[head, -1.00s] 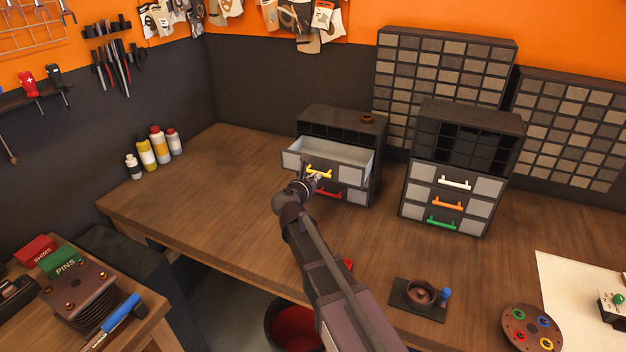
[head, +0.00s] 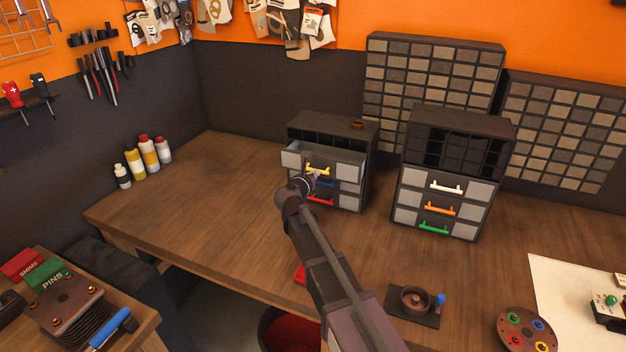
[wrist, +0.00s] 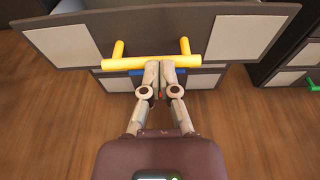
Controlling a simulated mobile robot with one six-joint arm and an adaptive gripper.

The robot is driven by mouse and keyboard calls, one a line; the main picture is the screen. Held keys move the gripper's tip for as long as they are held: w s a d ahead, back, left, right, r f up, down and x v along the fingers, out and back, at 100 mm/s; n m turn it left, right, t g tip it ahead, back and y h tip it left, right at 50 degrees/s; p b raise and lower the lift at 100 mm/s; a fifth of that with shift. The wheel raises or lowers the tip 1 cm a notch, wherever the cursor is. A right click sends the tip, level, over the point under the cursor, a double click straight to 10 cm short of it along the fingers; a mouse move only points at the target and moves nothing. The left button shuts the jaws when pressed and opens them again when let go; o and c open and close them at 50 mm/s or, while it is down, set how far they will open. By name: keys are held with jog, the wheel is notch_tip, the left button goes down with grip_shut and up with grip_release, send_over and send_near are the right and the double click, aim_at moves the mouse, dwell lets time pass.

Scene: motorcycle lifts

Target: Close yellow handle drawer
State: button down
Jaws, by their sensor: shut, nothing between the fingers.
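The yellow-handled drawer (head: 291,159) is the top drawer of the left small cabinet (head: 369,165), and it stands partly pulled out. Its yellow handle (head: 318,170) also shows in the wrist view (wrist: 151,62), across the drawer front. My gripper (wrist: 160,68) is shut and empty, with its fingertips at the middle of the yellow handle; it also shows in the head view (head: 315,178). The fingertips look touching or very close to the handle. Below are drawers with a blue handle (wrist: 144,72), partly hidden, and a red handle (head: 320,199).
A second cabinet (head: 452,160) with white, orange and green handles stands to the right. Several bottles (head: 149,152) stand at the back left. The wooden bench (head: 200,205) is clear left of the cabinet.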

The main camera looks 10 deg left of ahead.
aim_at(321, 164)
jog(key=x, duration=0.4)
jog(key=r+x, duration=0.1)
jog(key=x, duration=0.1)
jog(key=shift+w, duration=0.1)
jog(key=shift+r, duration=0.15)
jog(key=shift+p+v, duration=0.3)
jog(key=shift+v, duration=0.45)
jog(key=p+v, duration=0.2)
jog(key=v, duration=1.1)
